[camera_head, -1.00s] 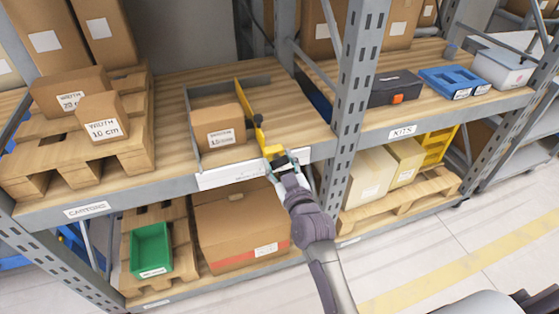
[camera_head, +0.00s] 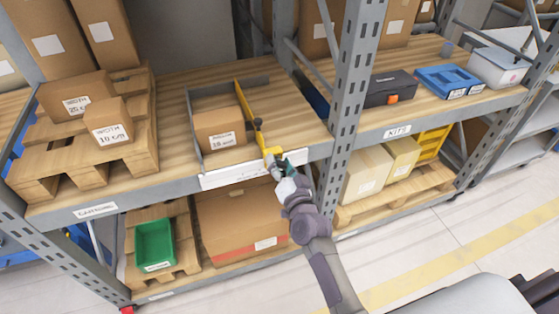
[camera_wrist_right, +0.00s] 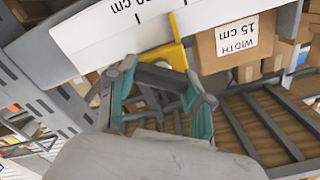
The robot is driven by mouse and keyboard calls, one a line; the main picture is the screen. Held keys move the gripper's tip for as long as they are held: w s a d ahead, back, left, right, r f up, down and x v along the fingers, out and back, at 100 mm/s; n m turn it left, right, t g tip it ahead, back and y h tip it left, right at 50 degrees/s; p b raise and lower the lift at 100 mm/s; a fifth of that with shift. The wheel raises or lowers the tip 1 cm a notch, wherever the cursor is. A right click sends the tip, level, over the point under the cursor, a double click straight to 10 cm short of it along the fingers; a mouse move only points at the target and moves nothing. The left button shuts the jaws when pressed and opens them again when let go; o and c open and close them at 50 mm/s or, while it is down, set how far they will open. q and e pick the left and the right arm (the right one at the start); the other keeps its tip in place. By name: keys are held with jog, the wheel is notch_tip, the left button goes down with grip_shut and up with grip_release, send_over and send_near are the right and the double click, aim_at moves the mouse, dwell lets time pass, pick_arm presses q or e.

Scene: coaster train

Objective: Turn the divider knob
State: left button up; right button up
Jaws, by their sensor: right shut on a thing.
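The yellow divider (camera_head: 245,108) stands on the middle shelf, right of the cardboard box labelled 15 cm (camera_head: 220,128). Its yellow front end shows in the right wrist view (camera_wrist_right: 165,58). My right gripper (camera_head: 277,160) is at this front end, at the shelf's front edge, with its fingers shut around the knob there. In the right wrist view, the teal-sided fingers of my right gripper (camera_wrist_right: 158,78) close in just below the yellow part. A small dark piece sits on the divider further back. My left gripper is not in view.
A white scale strip (camera_head: 235,173) runs along the shelf edge. A grey fixed wall (camera_head: 192,122) stands left of the box. A grey upright post (camera_head: 350,100) is close on the right. Pallets with boxes (camera_head: 85,150) fill the left; the shelf right of the divider is bare.

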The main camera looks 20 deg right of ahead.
jog(key=m, duration=0.4)
jog(key=shift+f+m, duration=0.1)
jog(key=shift+m, duration=0.2)
jog(key=shift+d+f+m, duration=0.1)
jog(key=shift+m, duration=2.4)
jog(key=o, duration=1.2)
jog(key=shift+c, duration=0.2)
jog(key=s, duration=1.2)
jog(key=shift+d, duration=0.2)
